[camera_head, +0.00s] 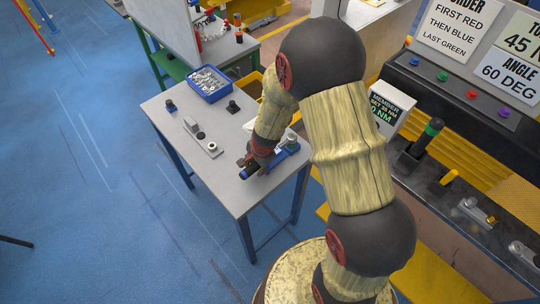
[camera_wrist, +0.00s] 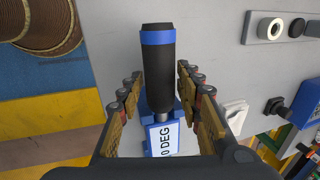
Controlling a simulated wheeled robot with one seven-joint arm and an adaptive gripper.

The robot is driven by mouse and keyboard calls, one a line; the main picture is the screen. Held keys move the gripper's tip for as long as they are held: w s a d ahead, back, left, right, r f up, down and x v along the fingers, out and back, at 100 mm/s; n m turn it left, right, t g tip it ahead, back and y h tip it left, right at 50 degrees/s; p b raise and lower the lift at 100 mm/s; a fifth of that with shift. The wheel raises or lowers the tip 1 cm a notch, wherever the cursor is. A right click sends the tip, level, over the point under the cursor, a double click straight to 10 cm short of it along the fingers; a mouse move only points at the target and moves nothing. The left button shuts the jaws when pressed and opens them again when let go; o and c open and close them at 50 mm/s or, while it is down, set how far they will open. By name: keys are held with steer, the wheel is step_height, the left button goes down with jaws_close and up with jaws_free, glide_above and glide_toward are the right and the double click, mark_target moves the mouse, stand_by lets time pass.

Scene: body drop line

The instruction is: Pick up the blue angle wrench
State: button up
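The blue angle wrench (camera_wrist: 158,72) is in the middle of the wrist view, with a black grip, a blue band and a white label ending in "0 DEG". My gripper (camera_wrist: 160,80) is open, with one finger on each side of the wrench; I cannot tell whether either finger touches it. In the head view the wrench (camera_head: 291,149) lies at the right front of the grey table (camera_head: 233,193), partly hidden by my arm. My gripper (camera_head: 256,162) is low over it there.
A blue bin of bolts (camera_head: 209,83) stands at the table's back. A grey plate with a socket (camera_head: 208,146) and small black and blue pieces (camera_head: 170,105) lie left of my gripper. A console with signs (camera_head: 462,25) and a tool rack (camera_head: 465,210) are at right.

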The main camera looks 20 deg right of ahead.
jaws_close()
stand_by(0.8)
